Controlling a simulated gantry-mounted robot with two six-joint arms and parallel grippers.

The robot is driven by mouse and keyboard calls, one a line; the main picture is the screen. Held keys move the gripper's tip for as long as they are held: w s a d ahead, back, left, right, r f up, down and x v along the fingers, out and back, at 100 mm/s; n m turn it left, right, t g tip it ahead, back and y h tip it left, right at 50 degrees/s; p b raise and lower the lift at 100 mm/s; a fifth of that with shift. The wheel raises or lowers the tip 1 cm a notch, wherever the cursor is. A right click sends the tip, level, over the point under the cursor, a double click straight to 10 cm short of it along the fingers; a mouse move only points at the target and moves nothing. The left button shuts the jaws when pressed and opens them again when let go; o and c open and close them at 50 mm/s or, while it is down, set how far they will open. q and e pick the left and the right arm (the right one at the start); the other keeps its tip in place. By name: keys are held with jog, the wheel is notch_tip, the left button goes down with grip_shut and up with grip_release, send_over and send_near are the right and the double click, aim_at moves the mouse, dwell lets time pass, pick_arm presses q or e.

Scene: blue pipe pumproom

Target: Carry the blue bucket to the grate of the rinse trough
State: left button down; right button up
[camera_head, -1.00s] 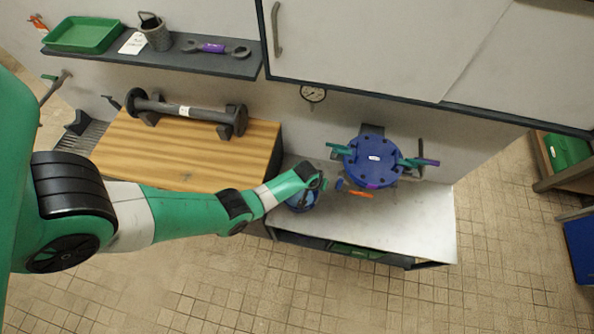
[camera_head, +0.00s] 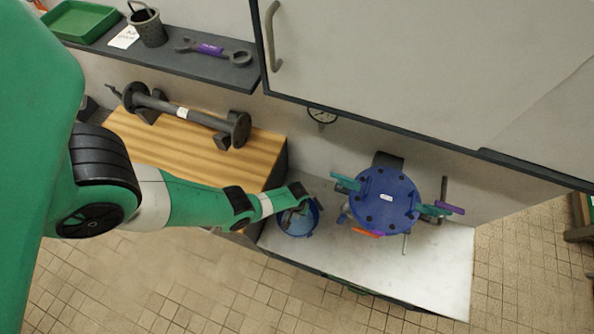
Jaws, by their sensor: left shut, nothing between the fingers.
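The blue bucket (camera_head: 298,230) stands on the left end of the pale bench top (camera_head: 440,265). My left arm reaches in from the left. My left gripper (camera_head: 297,211) is at the bucket's opening, over its rim, and covers part of it. Its fingers are shut with nothing between them. I cannot tell whether they touch the bucket. The rinse trough's grate is not clearly visible; my left arm covers the area at the far left. My right gripper is not in view.
A blue flanged housing (camera_head: 386,202) with coloured handles stands right of the bucket. A wooden bench top (camera_head: 200,150) carries a dark pipe (camera_head: 185,112) on supports. A shelf (camera_head: 215,70) holds a green tray (camera_head: 80,20), perforated cup (camera_head: 147,27) and wrench (camera_head: 213,49). A cabinet (camera_head: 400,70) overhangs.

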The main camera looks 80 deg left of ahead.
pick_arm(q)
notch_tip(320, 180, down, 13)
jog(key=b, duration=1.1)
jog(key=d+p, duration=0.1)
jog(key=s+d, duration=0.1)
jog(key=shift+s+d+r+p, duration=0.1)
jog(key=shift+s+d+p, duration=0.2)
jog(key=shift+d+p, duration=0.1)
jog(key=shift+s+d, duration=0.2)
jog(key=shift+d, duration=0.1)
